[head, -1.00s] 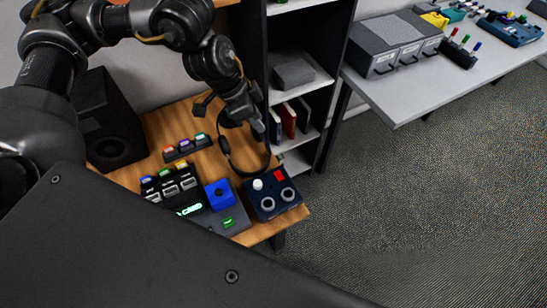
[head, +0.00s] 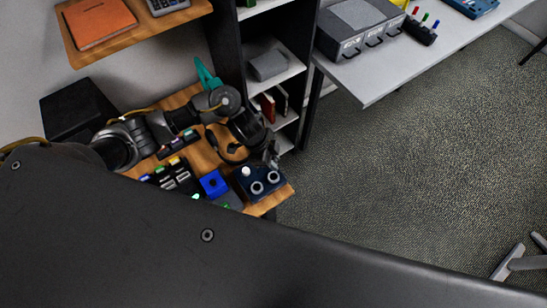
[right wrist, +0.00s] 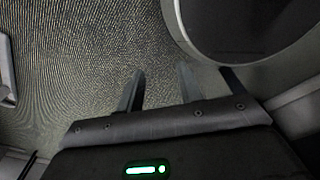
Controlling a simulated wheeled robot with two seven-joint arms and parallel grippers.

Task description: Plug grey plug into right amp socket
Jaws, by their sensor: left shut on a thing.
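The dark blue amp box (head: 250,186), with two ringed round sockets, a white knob and a partly hidden red mark, sits at the right end of the wooden desk. My left gripper (head: 272,156) is directly above and behind the amp's right side, pointing down close to it. It is shut on a small piece, apparently the grey plug, which is too small and covered to make out. Whether it touches a socket cannot be told. My right gripper (right wrist: 160,85) is open and empty over carpet in the right wrist view.
Black headphones (head: 228,150) lie beside my left gripper. A blue block (head: 213,184) and a black device with coloured tags (head: 172,172) stand left of the amp. A dark shelf (head: 226,45) rises behind. A grey table (head: 375,80) stands at right, with open floor before it.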

